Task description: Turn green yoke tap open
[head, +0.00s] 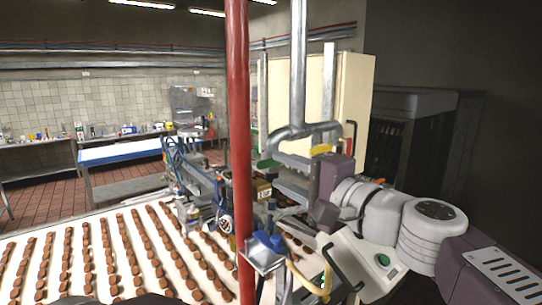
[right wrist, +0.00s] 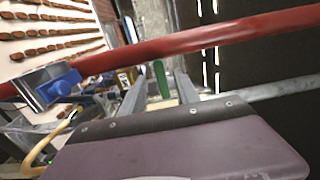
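The green tap handle (head: 267,163) shows in the head view just right of the red vertical pipe, beside the grey pipework. In the right wrist view the green handle (right wrist: 161,79) appears as an upright bar between the two grey fingers. My right gripper (head: 279,174) reaches in from the right with its fingers pointing at the handle. In the right wrist view my right gripper (right wrist: 160,86) is open, with a gap on each side of the handle. I cannot tell how deep the handle sits between the fingers. The left gripper is not in view.
The red pipe (head: 238,120) stands close in front of the fingers. A grey pipe (head: 298,70) with a yellow handle (head: 321,149) is above my wrist. A control box with a green button (head: 383,260) is below my arm. A conveyor (head: 100,228) carries rows of brown biscuits at left.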

